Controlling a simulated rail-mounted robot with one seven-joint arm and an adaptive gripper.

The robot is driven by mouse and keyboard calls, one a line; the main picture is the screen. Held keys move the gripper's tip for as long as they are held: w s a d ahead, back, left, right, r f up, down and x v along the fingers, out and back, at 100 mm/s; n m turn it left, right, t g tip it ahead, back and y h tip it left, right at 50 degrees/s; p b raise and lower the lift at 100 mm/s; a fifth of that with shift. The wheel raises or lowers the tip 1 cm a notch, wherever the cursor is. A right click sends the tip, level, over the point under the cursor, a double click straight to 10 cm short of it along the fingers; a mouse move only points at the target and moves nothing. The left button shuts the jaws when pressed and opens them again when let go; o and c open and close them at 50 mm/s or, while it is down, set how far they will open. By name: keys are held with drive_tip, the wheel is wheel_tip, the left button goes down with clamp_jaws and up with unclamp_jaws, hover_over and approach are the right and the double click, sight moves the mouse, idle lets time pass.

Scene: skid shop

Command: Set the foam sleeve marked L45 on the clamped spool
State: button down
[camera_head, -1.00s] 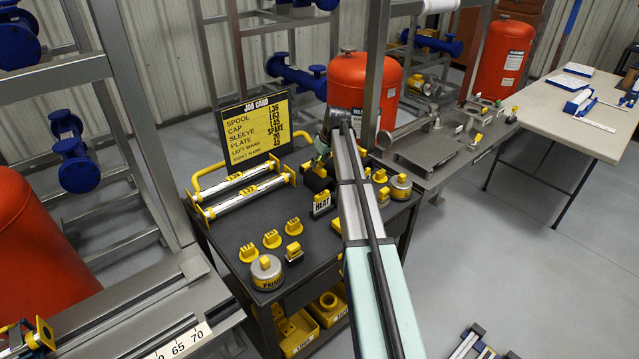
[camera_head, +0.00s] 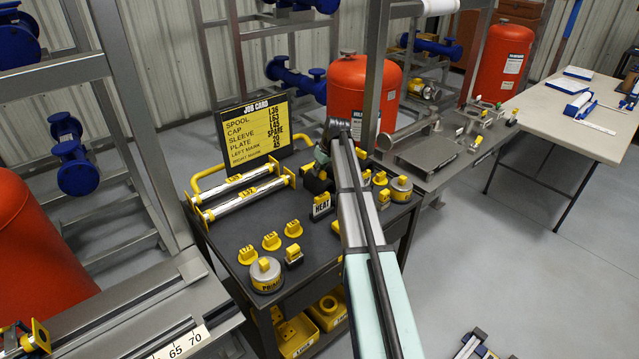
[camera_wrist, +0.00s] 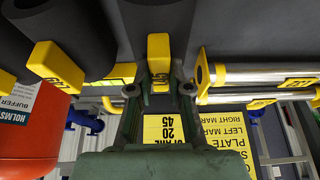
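Dark foam sleeves with yellow tags lie on the black cart top, partly hidden by my arm in the head view. In the wrist view, one dark sleeve (camera_wrist: 158,22) has a yellow tag (camera_wrist: 158,52) between my fingers; its marking looks like 45 but is hard to read. Another dark sleeve (camera_wrist: 80,35) with a yellow tag lies to its left.
Silver tubes with yellow ends (camera_head: 240,194) lie in a rack beside the sleeves. A job card (camera_head: 256,133) stands behind them. A railed bench with a scale (camera_head: 180,343) is front left.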

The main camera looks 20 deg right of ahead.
drive_tip(key=shift+r, duration=0.1)
drive_tip(key=shift+r+p, duration=1.55)
drive_tip(key=shift+r, duration=1.85)
